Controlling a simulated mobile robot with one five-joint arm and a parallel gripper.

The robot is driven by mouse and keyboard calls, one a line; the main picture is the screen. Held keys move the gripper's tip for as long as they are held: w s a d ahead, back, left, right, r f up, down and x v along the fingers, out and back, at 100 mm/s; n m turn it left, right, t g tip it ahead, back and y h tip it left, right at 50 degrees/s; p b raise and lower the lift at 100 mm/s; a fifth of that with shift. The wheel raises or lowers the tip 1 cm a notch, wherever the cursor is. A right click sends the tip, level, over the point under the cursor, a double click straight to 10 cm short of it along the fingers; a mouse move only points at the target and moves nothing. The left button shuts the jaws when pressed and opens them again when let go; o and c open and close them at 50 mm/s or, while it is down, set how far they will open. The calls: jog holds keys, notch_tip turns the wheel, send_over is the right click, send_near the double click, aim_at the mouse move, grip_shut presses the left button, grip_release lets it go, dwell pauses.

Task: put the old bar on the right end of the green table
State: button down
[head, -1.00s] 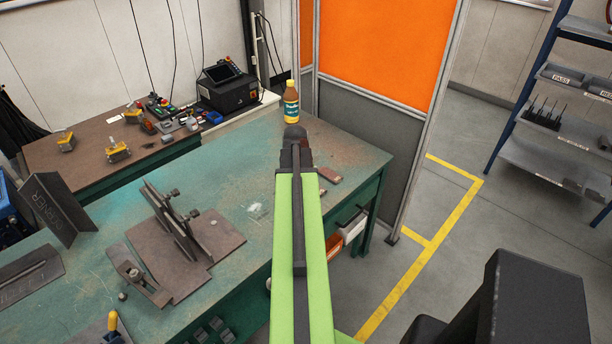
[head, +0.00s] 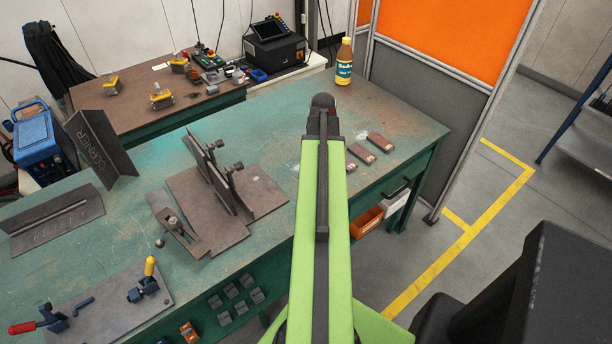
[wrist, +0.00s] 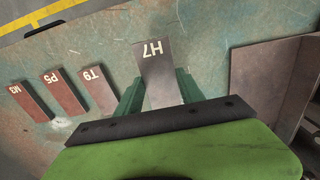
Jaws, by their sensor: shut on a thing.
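My gripper (wrist: 158,92) is shut on a flat grey-brown bar marked H7 (wrist: 156,62), which sticks out between the green fingers over the green table. No label in view says which bar is the old one. Three redder bars marked T9 (wrist: 99,92), P5 (wrist: 64,92) and M3 (wrist: 31,101) lie in a row beside it in the wrist view. In the head view my arm hides the gripper and the held bar. Bars lie right of my arm, one at the far right (head: 380,142), on the right part of the green table (head: 275,112).
A bottle (head: 344,62) stands at the table's back edge. A brown fixture with upright plates (head: 190,195) and an angle piece (head: 103,150) stand left of my arm. An orange and grey screen (head: 445,40) rises behind the table. The table's right corner is clear.

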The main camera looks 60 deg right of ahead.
jog(key=shift+w+d+f, duration=0.2)
jog(key=shift+w+f, duration=0.2)
jog(key=shift+r, duration=0.1)
notch_tip(320, 180, down, 4)
jog(key=b, duration=0.4)
jog(key=shift+w+a+r, duration=0.1)
jog(key=shift+w+a, duration=0.05)
jog(key=c, duration=0.7)
grip_release()
